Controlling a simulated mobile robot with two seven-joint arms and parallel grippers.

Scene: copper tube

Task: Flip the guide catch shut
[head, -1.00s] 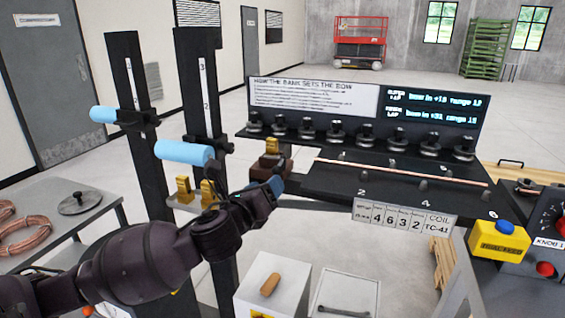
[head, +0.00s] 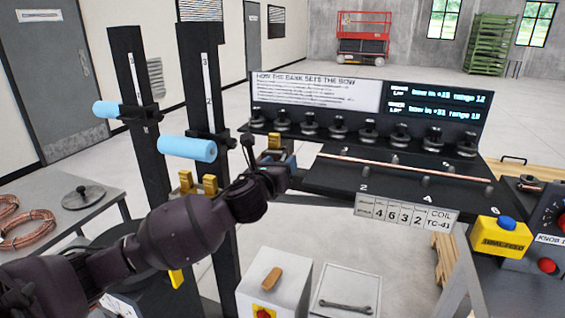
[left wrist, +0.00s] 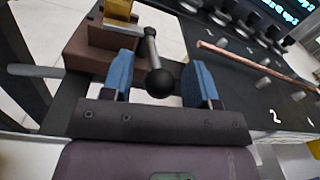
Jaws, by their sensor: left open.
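A brown guide block (left wrist: 105,58) with a brass piece (left wrist: 118,12) on top stands at the bench's left end in the left wrist view. A grey catch lever (left wrist: 151,48) with a black ball knob (left wrist: 160,83) sticks out from its right side toward my gripper. My left gripper (left wrist: 162,80) is open, its blue fingertips on either side of the knob, with gaps showing. In the head view, my left gripper (head: 281,165) is at the block, below the brass piece (head: 274,140), and hides most of the block. My right gripper is not in view.
A copper tube (head: 400,168) lies along the dark bench plate (head: 330,178) to the right. A row of black knobs (head: 367,130) stands behind it. Two dark posts (head: 207,100) with blue rollers (head: 187,148) rise at the left. White boxes (head: 345,292) stand below.

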